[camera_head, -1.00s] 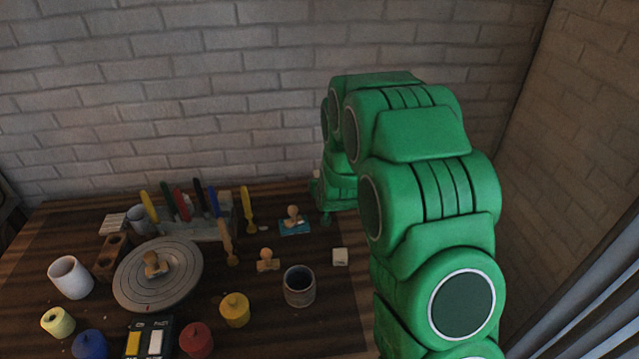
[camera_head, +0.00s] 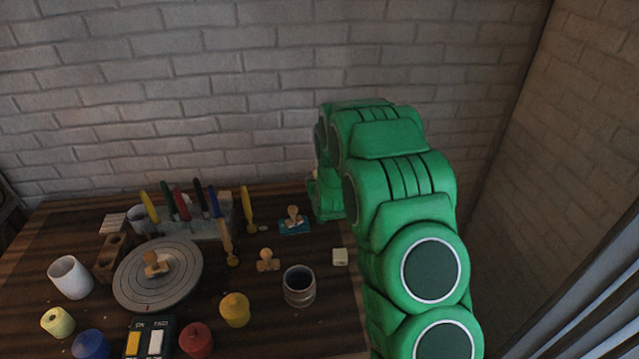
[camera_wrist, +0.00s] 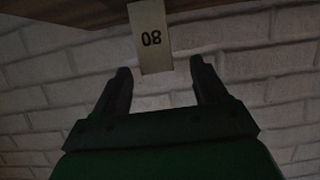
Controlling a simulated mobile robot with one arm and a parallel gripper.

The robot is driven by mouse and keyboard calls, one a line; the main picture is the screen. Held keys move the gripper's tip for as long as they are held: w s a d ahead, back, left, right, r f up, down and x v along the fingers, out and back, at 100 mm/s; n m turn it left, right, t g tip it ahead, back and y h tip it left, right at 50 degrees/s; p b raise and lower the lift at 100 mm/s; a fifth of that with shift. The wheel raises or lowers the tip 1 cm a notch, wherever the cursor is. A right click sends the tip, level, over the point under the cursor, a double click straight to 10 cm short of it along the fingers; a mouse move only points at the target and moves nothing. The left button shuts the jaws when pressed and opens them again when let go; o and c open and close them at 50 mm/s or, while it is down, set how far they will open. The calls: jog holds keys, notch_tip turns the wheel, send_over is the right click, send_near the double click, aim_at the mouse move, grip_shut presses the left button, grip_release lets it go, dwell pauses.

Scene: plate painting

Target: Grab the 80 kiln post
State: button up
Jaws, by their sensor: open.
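The 80 kiln post (camera_wrist: 150,30) is a pale, flat-faced block in the wrist view, with a dark "80" printed upside down. It stands at the top middle of that view, by the table edge. My gripper (camera_wrist: 159,68) is open, with its two dark fingers pointing at the post. The near end of the post shows in the gap between the fingertips, with space on each side; I cannot tell how deep it is between them. In the head view my green arm hides the post and the fingers.
A grey turntable (camera_head: 130,292) with a wooden stamp stands at left. A rack (camera_head: 208,230) of coloured tools is behind it. A grey cup (camera_head: 299,291) and a small pale block (camera_head: 340,257) stand left of my arm. A brick wall (camera_head: 260,90) rises behind the table.

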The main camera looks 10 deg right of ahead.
jog(key=shift+x, duration=2.4)
jog(key=shift+d+r, duration=0.1)
jog(key=shift+d, duration=0.1)
jog(key=c, duration=1.2)
